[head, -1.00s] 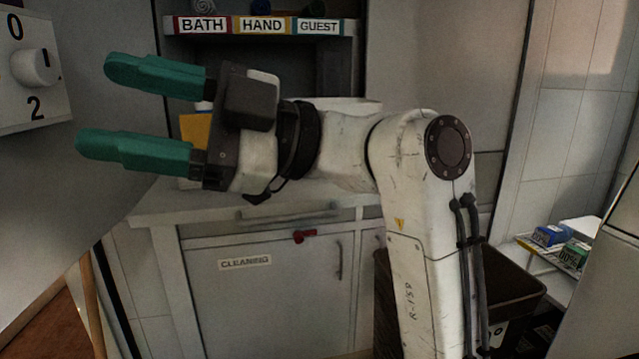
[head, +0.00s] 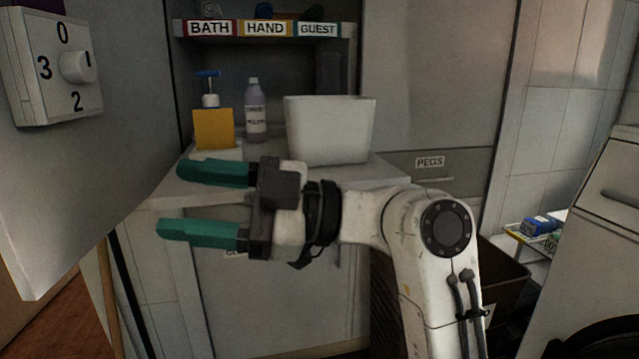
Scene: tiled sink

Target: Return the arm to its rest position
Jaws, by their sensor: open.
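My gripper (head: 182,200) has two green fingers, spread apart with nothing between them. It points left in the head view, in front of the cabinet's counter edge. My white arm (head: 410,240) rises from the bottom right, bends at a round dark joint cap and runs left to the gripper. The gripper hides part of the cabinet front and its label.
A yellow pump dispenser (head: 213,128), a bottle (head: 256,112) and a white bin (head: 328,130) stand on the counter behind. A dial box (head: 50,66) is at the upper left. A dark bin (head: 503,275) and a shelf with small boxes (head: 540,226) are at right.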

